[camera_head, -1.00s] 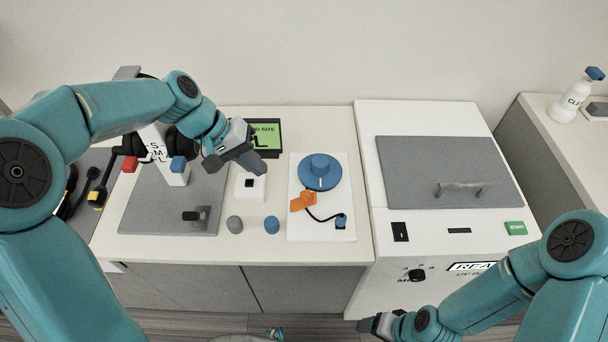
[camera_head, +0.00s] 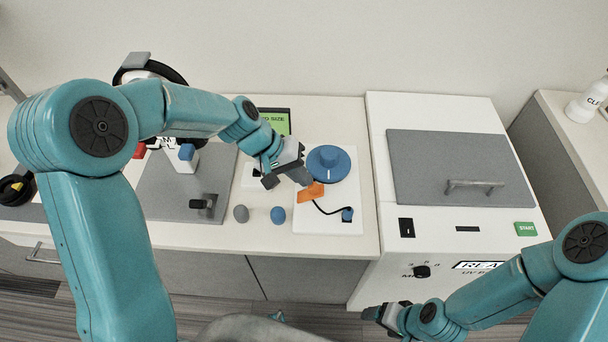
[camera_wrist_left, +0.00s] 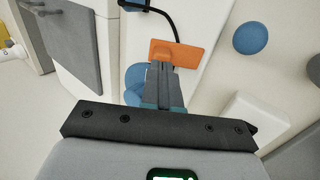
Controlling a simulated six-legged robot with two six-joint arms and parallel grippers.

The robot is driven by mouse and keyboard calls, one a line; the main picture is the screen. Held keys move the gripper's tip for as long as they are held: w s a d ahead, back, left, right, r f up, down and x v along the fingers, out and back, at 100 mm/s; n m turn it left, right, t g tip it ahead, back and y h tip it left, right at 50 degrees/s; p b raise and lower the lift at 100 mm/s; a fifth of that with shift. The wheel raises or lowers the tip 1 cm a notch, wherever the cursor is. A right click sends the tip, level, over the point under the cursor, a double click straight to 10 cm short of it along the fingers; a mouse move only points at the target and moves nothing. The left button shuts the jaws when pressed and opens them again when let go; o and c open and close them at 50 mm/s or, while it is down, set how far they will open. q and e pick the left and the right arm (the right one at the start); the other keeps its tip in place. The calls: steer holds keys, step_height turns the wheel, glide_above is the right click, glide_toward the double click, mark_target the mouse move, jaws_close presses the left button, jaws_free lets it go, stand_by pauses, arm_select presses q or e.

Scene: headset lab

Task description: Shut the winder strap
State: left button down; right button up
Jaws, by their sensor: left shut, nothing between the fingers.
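The winder is a blue disc (camera_head: 328,160) with a raised hub, on a white board (camera_head: 345,213). An orange strap (camera_head: 312,194) lies at the disc's lower left edge, and a black cable runs from it to a small blue plug (camera_head: 347,214). My left gripper (camera_head: 303,180) is shut and empty, its fingertips at the strap. In the left wrist view the closed fingertips (camera_wrist_left: 160,68) overlap the near edge of the strap (camera_wrist_left: 182,54); contact cannot be told. The fingers hide part of the disc (camera_wrist_left: 134,78). My right gripper (camera_head: 380,314) hangs low in front of the white machine.
A white machine with a grey lid and handle (camera_head: 474,186) stands right of the board. Left of the board are a blue knob (camera_head: 278,215), a grey knob (camera_head: 241,213), a green-screened display (camera_head: 277,122) and a grey plate (camera_head: 165,205) with a black clamp.

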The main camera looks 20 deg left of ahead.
arm_select(q)
steer(key=shift+s+d+f, duration=0.1)
steer(key=shift+d+f, duration=0.05)
steer(key=shift+f, duration=0.2)
steer(key=shift+d, duration=0.1)
